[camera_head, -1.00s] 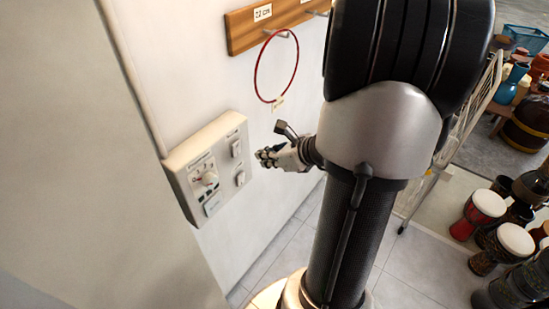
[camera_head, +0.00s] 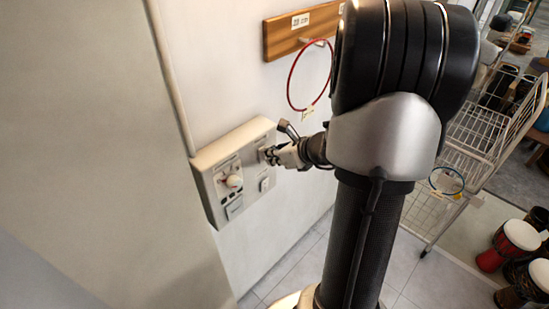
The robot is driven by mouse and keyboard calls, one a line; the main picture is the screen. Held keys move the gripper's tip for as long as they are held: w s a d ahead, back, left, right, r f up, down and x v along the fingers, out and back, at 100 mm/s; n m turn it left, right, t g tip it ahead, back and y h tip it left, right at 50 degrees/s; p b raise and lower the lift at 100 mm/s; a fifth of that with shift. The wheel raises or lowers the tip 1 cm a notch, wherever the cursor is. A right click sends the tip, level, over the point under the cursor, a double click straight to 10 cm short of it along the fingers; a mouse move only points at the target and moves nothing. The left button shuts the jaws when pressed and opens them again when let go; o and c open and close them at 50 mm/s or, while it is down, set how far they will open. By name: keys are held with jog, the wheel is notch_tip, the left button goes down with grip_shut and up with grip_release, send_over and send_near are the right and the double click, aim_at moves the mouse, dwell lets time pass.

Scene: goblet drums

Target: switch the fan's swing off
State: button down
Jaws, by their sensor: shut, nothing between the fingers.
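The fan's control box (camera_head: 210,158) is a pale panel fixed to the white wall. It has a round dial (camera_head: 233,181) on its left part and switches on its right part. A lower rocker switch (camera_head: 265,185) shows on the right. My gripper (camera_head: 268,157) is shut and empty, with its tips at the upper right part of the box. It covers most of the upper switch there. I cannot tell whether the tips touch the switch or which way the switch is set.
A red hoop (camera_head: 290,84) hangs from a wooden peg board (camera_head: 287,38) above my gripper. A wire rack (camera_head: 470,145) stands to the right. Goblet drums (camera_head: 521,236) stand on the floor at the lower right.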

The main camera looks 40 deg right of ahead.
jog(key=shift+r, duration=0.15)
jog(key=shift+r+p, duration=0.55)
jog(key=shift+r, duration=0.2)
